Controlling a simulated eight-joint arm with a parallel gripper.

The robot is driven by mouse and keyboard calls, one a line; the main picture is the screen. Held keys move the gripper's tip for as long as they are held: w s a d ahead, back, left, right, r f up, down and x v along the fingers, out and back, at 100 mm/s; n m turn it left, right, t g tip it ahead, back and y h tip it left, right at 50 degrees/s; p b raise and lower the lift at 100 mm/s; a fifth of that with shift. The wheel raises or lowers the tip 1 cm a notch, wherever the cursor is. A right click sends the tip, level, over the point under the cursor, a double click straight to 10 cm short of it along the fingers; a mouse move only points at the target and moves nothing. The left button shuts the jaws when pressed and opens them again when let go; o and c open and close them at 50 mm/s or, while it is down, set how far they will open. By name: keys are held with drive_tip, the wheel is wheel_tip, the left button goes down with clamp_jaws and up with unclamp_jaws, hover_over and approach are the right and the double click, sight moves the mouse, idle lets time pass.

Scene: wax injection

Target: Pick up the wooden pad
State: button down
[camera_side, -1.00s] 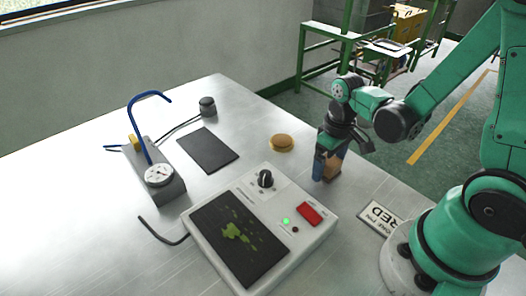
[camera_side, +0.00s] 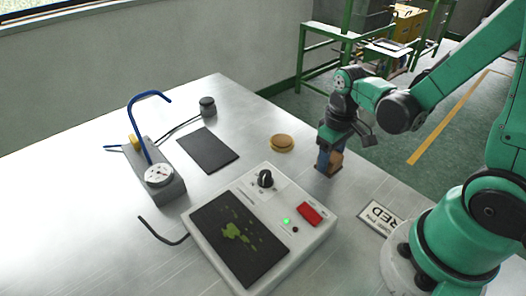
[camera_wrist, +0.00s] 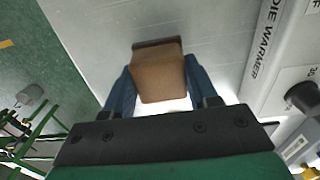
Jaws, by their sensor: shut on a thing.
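The wooden pad is a brown block (camera_wrist: 160,78) with a darker strip along its far edge in the wrist view. It sits between the two blue fingers of my gripper (camera_wrist: 158,88), which is shut on it. In the side view the brown pad (camera_side: 337,160) shows beside the blue fingers of my gripper (camera_side: 328,158), at the table's right edge. The fingers hide part of it. I cannot tell whether the pad still touches the table.
The white die warmer (camera_side: 290,255) with a black plate, knob and red switch stands in front. A round tan disc (camera_side: 282,142) lies left of my gripper. A black mat (camera_side: 207,150) and a gauge block (camera_side: 165,190) are further left. A sign (camera_side: 381,217) lies near my base.

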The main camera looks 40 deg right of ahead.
sight(332, 155)
wheel_tip(332, 155, up, 19)
drive_tip(key=shift+f, duration=0.2)
idle(0.3)
drive_tip(key=c, duration=0.8)
unclamp_jaws()
clamp_jaws()
